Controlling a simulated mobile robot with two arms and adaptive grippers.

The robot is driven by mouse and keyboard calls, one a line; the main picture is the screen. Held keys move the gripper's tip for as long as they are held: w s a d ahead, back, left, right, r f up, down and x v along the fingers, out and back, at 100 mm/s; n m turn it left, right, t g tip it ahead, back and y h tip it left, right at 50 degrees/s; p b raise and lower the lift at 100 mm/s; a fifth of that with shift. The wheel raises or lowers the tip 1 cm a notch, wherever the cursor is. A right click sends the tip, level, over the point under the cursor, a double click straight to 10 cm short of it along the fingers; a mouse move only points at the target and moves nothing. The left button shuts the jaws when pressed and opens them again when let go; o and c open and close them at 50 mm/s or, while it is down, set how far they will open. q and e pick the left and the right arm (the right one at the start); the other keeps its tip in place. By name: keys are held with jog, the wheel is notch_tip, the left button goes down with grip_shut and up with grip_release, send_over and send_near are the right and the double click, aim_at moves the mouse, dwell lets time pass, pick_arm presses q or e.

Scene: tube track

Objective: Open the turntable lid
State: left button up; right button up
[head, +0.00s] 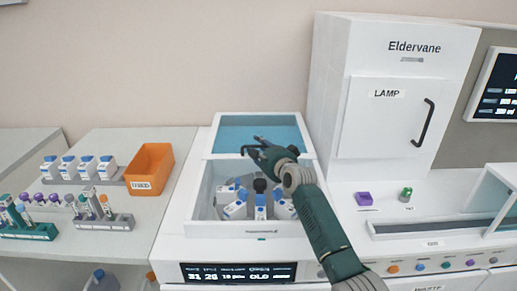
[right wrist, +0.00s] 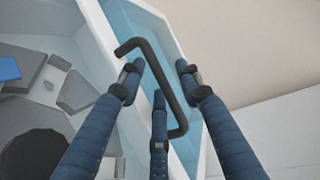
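The turntable box (head: 194,205) is white, with several blue-capped white bottles (head: 261,205) around a dark hub inside. Its lid (head: 262,127), white-framed with a blue pane, is raised at the back, so the interior is exposed. My right gripper (head: 254,146) is at the lid's front side, above the box. In the right wrist view the lid's black bar handle (right wrist: 160,75) runs between the spread fingers of my right gripper (right wrist: 159,73); gaps show on both sides, so the fingers are around it but look apart from it. My left gripper is not in view.
A white cabinet (head: 385,60) labelled LAMP stands close right of the box. An orange bin (head: 150,170) and tube racks (head: 104,222) are on the left bench. A purple block (head: 363,199) and a green-topped item (head: 405,195) sit on the right bench.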

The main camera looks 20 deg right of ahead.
jog(key=shift+s, duration=0.1)
jog(key=v, duration=1.2)
